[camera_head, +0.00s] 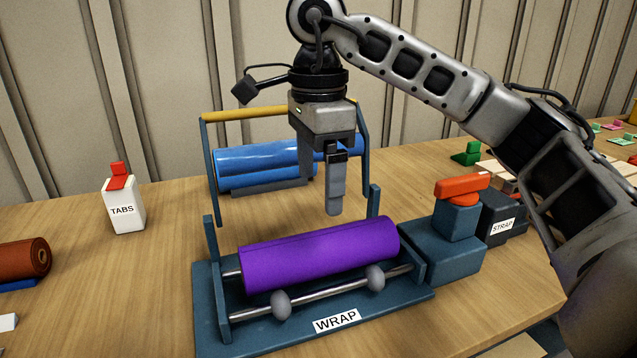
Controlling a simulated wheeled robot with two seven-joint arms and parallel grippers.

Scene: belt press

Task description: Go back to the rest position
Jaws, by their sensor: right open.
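My right gripper (335,196) hangs down from the arm that comes in from the right. It is empty, above and behind the purple roll (320,254), and apart from it. Its fingers overlap in this view, so the gap between them is hard to see. The purple roll lies on the rods of the blue-grey stand (226,333) labelled WRAP. My left gripper is not in view.
A blue roll (254,160) lies behind, under a frame with a yellow bar (250,113). A TABS box (124,205) and a brown roll (22,260) are at left. A STRAP unit (503,226) and an orange-handled block (458,221) stand at right.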

